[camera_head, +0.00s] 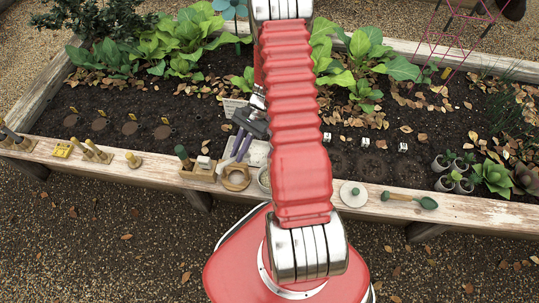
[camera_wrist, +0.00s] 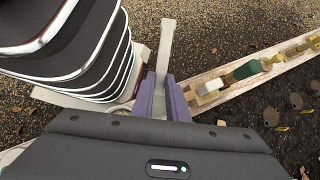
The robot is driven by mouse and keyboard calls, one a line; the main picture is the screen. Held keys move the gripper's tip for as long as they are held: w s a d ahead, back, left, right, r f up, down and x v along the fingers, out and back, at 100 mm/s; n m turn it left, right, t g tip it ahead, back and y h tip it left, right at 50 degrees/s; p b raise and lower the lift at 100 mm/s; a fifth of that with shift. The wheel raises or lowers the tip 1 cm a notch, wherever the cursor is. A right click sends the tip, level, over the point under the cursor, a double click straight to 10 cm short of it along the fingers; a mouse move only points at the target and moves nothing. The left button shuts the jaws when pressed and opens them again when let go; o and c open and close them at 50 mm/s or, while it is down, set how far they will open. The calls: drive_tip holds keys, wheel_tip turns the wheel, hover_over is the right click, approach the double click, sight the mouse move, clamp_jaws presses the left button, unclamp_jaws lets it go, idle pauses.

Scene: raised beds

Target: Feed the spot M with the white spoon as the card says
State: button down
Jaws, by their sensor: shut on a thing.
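My gripper (camera_head: 238,146) has purple fingers and is over the front edge of the bed, left of my red arm. In the wrist view its fingers (camera_wrist: 164,100) are shut on a long pale strip, seemingly the white spoon (camera_wrist: 166,42). The strip points away from the fingers; its bowl cannot be made out. Three small white markers (camera_head: 365,142) stand in the soil right of my arm, with faint dark patches before them. Their letters are too small to read, so I cannot tell which is M. A pale panel (camera_head: 232,107), possibly the card, is partly hidden behind my gripper.
A wooden ring (camera_head: 236,178) and a partly hidden bowl (camera_head: 264,181) are on the front plank. A block with a green-handled tool (camera_head: 184,157) stands left. Small pots (camera_head: 443,182) and plants fill the right end.

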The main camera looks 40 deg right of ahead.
drive_tip(key=s+d+f+m+t, duration=0.3)
drive_tip(key=s+d+m+t, duration=0.4)
drive_tip(key=d+m, duration=0.1)
drive_tip(key=shift+f+m, duration=0.25)
drive_tip(key=shift+m, duration=0.55)
drive_tip(key=shift+f, duration=0.1)
drive_tip(key=shift+f, duration=4.8)
drive_tip(key=shift+f, duration=0.6)
wheel_tip(320, 180, up, 10)
drive_tip(key=shift+r+h, duration=0.15)
drive_tip(key=shift+h, duration=0.15)
drive_tip(key=shift+r+g+h, duration=0.25)
drive_tip(key=shift+g+h, duration=0.4)
drive_tip(key=shift+h, duration=0.25)
drive_tip(key=shift+r+g+h, duration=0.2)
drive_tip(key=shift+g+h, duration=0.45)
drive_tip(key=shift+h, duration=0.25)
